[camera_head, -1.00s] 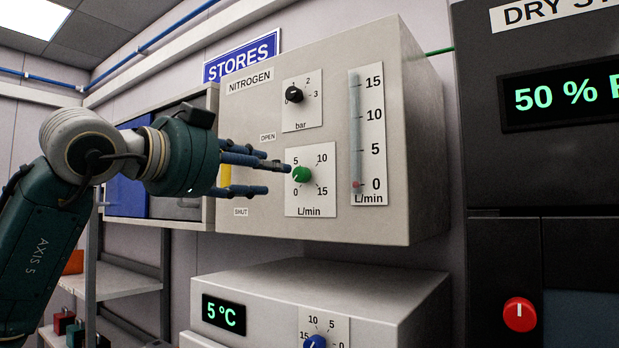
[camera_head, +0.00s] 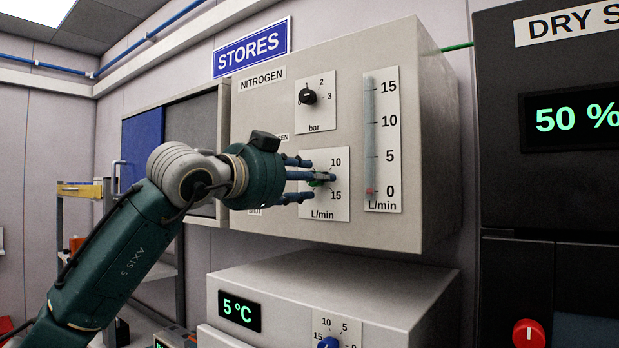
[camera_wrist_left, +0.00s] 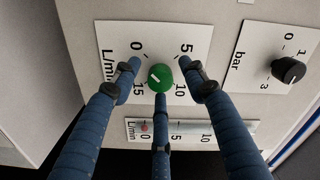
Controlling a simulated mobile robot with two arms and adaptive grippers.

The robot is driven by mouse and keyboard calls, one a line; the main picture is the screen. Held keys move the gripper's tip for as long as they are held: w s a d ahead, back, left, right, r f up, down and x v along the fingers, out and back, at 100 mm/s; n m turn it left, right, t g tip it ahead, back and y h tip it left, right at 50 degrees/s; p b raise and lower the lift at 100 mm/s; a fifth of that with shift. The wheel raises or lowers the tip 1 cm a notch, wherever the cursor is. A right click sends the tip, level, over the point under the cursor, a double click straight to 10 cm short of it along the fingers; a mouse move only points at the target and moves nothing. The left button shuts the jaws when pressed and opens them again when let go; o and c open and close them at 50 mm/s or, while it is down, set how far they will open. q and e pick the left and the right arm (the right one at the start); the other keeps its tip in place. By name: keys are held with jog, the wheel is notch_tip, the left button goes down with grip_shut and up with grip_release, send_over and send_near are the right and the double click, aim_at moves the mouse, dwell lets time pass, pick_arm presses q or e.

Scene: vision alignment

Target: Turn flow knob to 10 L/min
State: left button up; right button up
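The green flow knob (camera_head: 317,183) sits on the L/min dial plate (camera_head: 339,208) of the nitrogen panel, partly hidden by my fingers in the head view. In the left wrist view the knob (camera_wrist_left: 160,76) shows clearly, and its white mark points toward the 0 side. My left gripper (camera_head: 319,178) has its three fingers spread around the knob. Gaps show beside the two upper fingertips; the third tip is at the knob's lower edge, contact unclear. The flow tube (camera_head: 369,130) has its red float at 0. My right gripper is not in view.
The black bar knob (camera_head: 308,97) is above the flow dial. Below, a separate unit has a 5 °C display (camera_head: 239,311) and a blue knob (camera_head: 328,343). The dark dry-storage cabinet with a red knob (camera_head: 529,334) stands at the right.

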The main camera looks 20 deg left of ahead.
pick_arm(q)
grip_shut()
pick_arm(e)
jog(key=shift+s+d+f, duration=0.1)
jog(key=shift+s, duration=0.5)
pick_arm(q)
jog(key=shift+m+b, duration=0.3)
jog(key=shift+b, duration=0.05)
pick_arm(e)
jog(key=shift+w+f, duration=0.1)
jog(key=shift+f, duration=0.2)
